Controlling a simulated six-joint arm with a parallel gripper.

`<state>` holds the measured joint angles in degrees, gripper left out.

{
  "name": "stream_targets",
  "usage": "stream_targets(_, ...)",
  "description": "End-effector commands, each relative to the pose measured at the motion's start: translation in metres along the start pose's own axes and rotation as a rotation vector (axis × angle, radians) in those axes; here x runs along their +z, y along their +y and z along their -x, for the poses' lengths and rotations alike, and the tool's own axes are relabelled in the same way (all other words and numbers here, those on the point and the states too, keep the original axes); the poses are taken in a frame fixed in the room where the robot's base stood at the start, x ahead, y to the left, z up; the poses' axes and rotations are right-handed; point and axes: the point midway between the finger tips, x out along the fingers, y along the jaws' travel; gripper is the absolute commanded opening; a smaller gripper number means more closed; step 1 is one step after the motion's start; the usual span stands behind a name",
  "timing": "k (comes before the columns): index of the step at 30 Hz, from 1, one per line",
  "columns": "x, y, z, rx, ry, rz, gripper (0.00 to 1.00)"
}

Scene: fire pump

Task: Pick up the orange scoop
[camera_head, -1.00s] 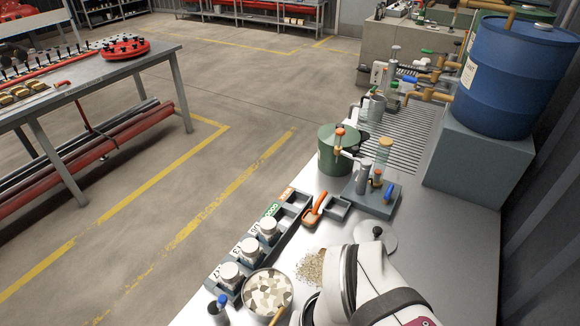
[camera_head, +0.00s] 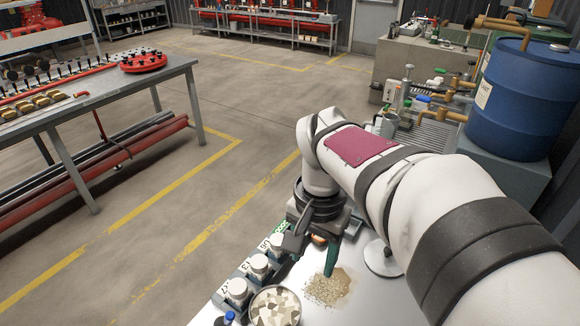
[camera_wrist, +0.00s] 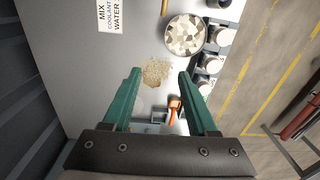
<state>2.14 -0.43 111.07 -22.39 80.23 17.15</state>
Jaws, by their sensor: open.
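The orange scoop (camera_wrist: 174,103) shows in the wrist view between my gripper's two green fingers, nearer the right finger. In the head view it is almost wholly hidden behind my gripper; only a small brownish-orange patch shows there. My gripper (camera_wrist: 160,75) is open and empty, above the bench. In the head view my gripper (camera_head: 310,262) points down over the bench beside the pile of granules. The height left between fingers and scoop cannot be told.
A granule pile (camera_wrist: 156,72) lies on the bench near the fingertips. A bowl of pale chips (camera_head: 275,306) and a rack holding white-capped jars (camera_head: 260,264) stand at the left bench edge. A blue barrel (camera_head: 520,100) stands at the back right.

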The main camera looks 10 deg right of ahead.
Motion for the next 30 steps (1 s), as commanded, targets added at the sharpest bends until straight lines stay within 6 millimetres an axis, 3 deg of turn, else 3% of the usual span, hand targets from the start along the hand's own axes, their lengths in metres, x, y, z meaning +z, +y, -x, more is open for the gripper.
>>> stream_targets(1, -0.046, -0.024, -0.007, 0.026, 0.03, -0.067, 0.58)
stream_targets(3, -0.108, -0.052, -0.023, 0.052, 0.089, -0.167, 0.58)
stream_targets(6, -0.177, -0.078, -0.055, 0.075, 0.165, -0.293, 0.58)
stream_targets(9, -0.218, -0.09, -0.083, 0.085, 0.22, -0.38, 0.58)
stream_targets(13, -0.24, -0.095, -0.103, 0.088, 0.254, -0.431, 0.58)
stream_targets(22, -0.258, -0.085, -0.178, 0.088, 0.254, -0.434, 0.58)
stream_targets(30, -0.271, -0.08, -0.219, 0.088, 0.255, -0.435, 0.58)
